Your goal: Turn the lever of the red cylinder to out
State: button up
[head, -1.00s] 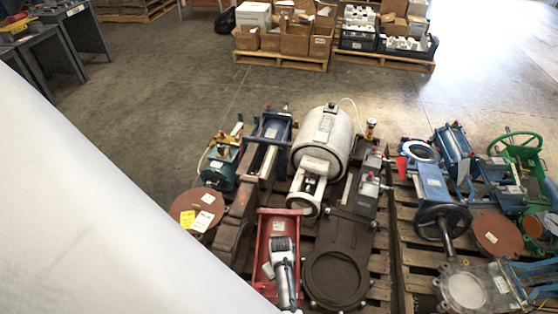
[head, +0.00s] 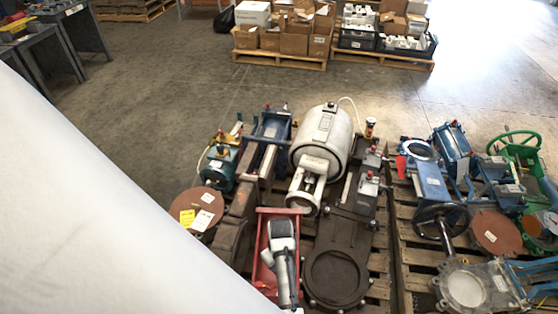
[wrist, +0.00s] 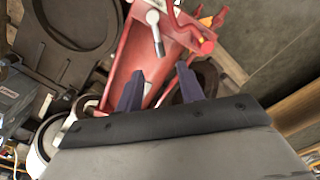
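The red cylinder (head: 264,225) is an open red frame on the near part of the pallet in the head view, partly hidden behind my arm. In the wrist view, its long red body (wrist: 128,48) runs from the top centre down between my fingers. A short grey lever with a pale round hub (wrist: 153,17) sits at its upper end, its tip pointing down in the picture. My gripper (wrist: 160,70) is open, its two dark fingers apart with nothing between them. The fingertips appear below the lever, apart from it. Any in or out marking is unreadable.
A dark valve with a round opening (head: 337,276) lies right of the red cylinder. A white tank (head: 322,138) and a blue-framed valve (head: 270,130) stand behind. A second pallet at right holds a green handwheel valve (head: 518,150). Open floor lies beyond.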

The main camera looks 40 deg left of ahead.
jog(key=shift+r, duration=2.35)
